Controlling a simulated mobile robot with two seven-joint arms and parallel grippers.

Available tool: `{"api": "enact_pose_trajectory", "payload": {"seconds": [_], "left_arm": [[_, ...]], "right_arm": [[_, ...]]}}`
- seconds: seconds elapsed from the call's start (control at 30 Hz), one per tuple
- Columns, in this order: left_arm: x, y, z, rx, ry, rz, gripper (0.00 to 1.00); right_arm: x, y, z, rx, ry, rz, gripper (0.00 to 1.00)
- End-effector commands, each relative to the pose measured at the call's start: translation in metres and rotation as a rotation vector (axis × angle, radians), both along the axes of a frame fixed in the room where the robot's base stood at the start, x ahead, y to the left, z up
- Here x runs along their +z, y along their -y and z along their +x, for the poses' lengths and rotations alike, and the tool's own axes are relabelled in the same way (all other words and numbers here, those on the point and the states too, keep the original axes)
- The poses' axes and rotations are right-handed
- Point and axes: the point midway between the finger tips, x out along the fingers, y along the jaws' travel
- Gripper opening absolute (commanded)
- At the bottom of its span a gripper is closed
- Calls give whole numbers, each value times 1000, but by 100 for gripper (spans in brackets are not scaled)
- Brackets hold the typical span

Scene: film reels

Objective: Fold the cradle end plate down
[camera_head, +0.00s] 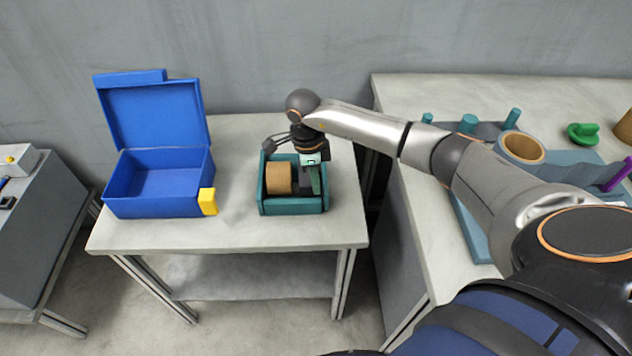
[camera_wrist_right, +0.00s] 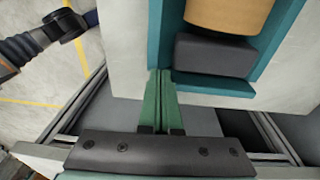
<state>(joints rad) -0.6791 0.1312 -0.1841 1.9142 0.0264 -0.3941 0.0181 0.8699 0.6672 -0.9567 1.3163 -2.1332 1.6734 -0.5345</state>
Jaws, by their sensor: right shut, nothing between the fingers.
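The teal cradle (camera_head: 292,207) stands on the small table, a tan roll (camera_head: 278,178) and a dark block inside it. In the right wrist view the roll (camera_wrist_right: 228,14) and the dark block (camera_wrist_right: 215,55) lie in line toward the cradle's near end. A teal end plate (camera_wrist_right: 212,84) shows there beyond the block; its tilt is hard to tell. My right gripper (camera_head: 316,193) points down at the cradle's right end. Its green fingers (camera_wrist_right: 160,76) are shut and empty, tips at the corner of that end; contact is unclear. My left gripper is not in view.
A blue box (camera_head: 155,198) with an open lid and yellow latch (camera_head: 208,201) stands left of the cradle. The table (camera_head: 240,235) is clear in front. A bench with pegs and a green item (camera_head: 583,134) stands to the right, across a gap.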

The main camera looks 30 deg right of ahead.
Motion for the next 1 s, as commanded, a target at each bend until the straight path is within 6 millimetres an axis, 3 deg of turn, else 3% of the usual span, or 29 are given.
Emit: {"api": "enact_pose_trajectory", "payload": {"seconds": [0.37,1.0], "left_arm": [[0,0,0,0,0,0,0],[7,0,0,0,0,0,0]], "right_arm": [[0,1,0,0,0,0,0],[0,22,-14,0,-2,-1,0]]}}
